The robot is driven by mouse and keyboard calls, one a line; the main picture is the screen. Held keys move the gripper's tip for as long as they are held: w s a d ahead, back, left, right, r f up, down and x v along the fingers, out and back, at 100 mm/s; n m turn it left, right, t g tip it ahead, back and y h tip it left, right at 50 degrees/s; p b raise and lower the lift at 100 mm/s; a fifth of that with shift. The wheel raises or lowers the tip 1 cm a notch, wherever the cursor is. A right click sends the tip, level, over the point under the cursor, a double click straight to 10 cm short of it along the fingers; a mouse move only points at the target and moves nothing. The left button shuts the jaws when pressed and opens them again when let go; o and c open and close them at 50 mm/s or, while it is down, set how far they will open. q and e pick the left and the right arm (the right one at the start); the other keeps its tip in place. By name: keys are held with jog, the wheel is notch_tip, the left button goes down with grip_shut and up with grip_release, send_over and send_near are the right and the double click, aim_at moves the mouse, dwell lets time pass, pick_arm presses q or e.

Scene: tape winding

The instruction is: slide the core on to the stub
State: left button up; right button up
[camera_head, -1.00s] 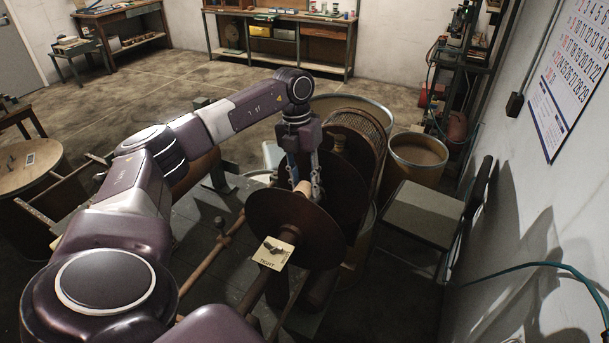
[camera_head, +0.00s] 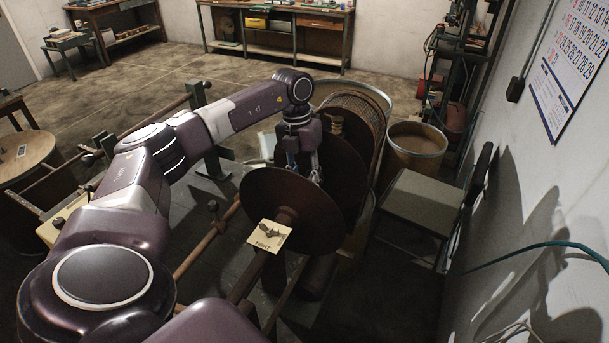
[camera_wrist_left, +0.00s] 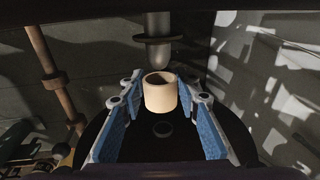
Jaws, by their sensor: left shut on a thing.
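The core, a short cream tube (camera_wrist_left: 161,95), stands between the blue-padded fingers of my left gripper (camera_wrist_left: 160,90) in the left wrist view. The gripper is shut on it. A grey metal shaft with a rounded collar (camera_wrist_left: 158,52), which looks like the stub, is just beyond the core's open end. They look lined up, but I cannot tell whether they touch. In the head view my left gripper (camera_head: 304,160) points down behind a dark round disc (camera_head: 275,198), which hides the fingertips and the core. My right gripper is not in view.
A second dark disc (camera_head: 335,195) stands close to the gripper. A paper tag reading TIGHT (camera_head: 268,235) hangs at the front disc. A bin (camera_head: 415,150) and a low grey-topped stand (camera_head: 420,203) are at the right.

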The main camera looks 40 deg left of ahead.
pick_arm(q)
jog(key=shift+d+f+b, duration=0.1)
jog(key=shift+f+b, duration=0.3)
jog(key=shift+f, duration=0.25)
jog(key=shift+w+a+r, duration=0.1)
jog(key=shift+w+a, duration=0.1)
jog(key=shift+w, duration=0.45)
jog(key=shift+w+a+r, duration=0.1)
jog(key=shift+w+a, duration=0.15)
jog(key=shift+w, duration=0.45)
jog(key=shift+w+a, duration=0.2)
jog(key=shift+w, duration=0.45)
jog(key=shift+r, duration=0.1)
jog(key=o, duration=1.1)
jog(key=shift+o, duration=0.8)
jog(key=shift+w+p, duration=0.1)
jog(key=shift+p, duration=0.2)
jog(key=shift+r, duration=0.1)
jog(key=shift+r, duration=0.1)
